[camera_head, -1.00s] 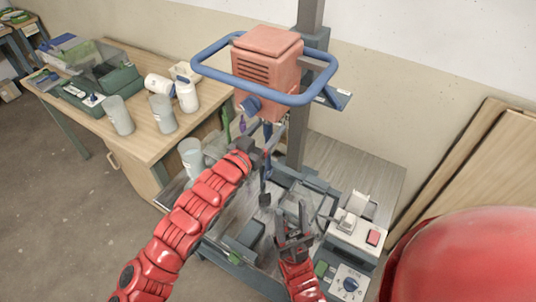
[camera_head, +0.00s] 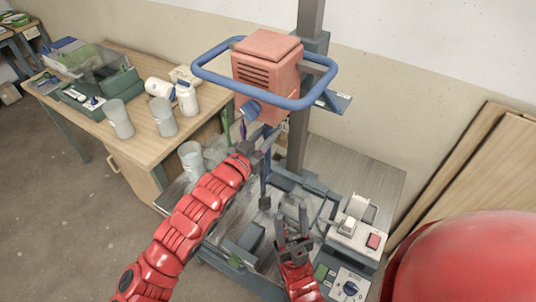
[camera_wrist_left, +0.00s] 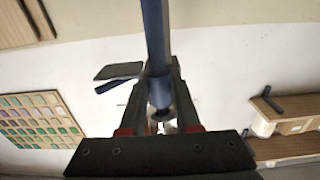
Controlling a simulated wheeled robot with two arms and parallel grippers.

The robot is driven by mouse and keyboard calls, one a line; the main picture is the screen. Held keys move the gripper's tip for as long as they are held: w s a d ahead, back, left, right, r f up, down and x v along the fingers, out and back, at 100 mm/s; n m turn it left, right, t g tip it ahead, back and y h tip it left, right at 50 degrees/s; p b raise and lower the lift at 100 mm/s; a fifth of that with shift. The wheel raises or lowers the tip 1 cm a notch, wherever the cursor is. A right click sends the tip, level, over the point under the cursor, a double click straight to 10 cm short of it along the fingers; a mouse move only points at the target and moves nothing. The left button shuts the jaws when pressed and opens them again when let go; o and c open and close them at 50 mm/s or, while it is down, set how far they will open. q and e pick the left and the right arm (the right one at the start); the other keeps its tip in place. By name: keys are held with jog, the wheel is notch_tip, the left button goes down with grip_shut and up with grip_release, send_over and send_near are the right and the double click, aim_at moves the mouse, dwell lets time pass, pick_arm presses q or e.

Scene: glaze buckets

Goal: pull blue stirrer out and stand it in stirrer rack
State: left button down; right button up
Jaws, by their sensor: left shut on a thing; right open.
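The blue stirrer (camera_head: 265,182) hangs upright below the red mixer head (camera_head: 267,62), with a dark grey end (camera_head: 264,202) at its bottom. My left gripper (camera_head: 266,143) is shut on its shaft just under the mixer head. In the left wrist view the blue shaft (camera_wrist_left: 156,45) runs between my two fingers. Whether its top is still in the mixer's chuck is hard to tell. My right gripper (camera_head: 293,222) is open and empty, low in front of the mixer column. A green stirrer (camera_head: 226,124) and a purple one (camera_head: 243,128) stand left of the mixer; their rack is mostly hidden.
A blue ring guard (camera_head: 205,72) surrounds the mixer head. A grey column (camera_head: 298,130) stands behind the stirrer. A wooden table (camera_head: 140,133) at left carries cups, bottles and a green case. A control box (camera_head: 350,284) and a scale-like device (camera_head: 347,240) sit at lower right.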

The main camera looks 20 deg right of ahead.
pick_arm(q)
jog(key=shift+f, duration=0.2)
jog(key=shift+f+b, duration=1.55)
jog(key=shift+b, duration=0.4)
jog(key=p+v, duration=0.6)
jog(key=v, duration=0.5)
jog(key=shift+p, duration=0.3)
dwell(0.4)
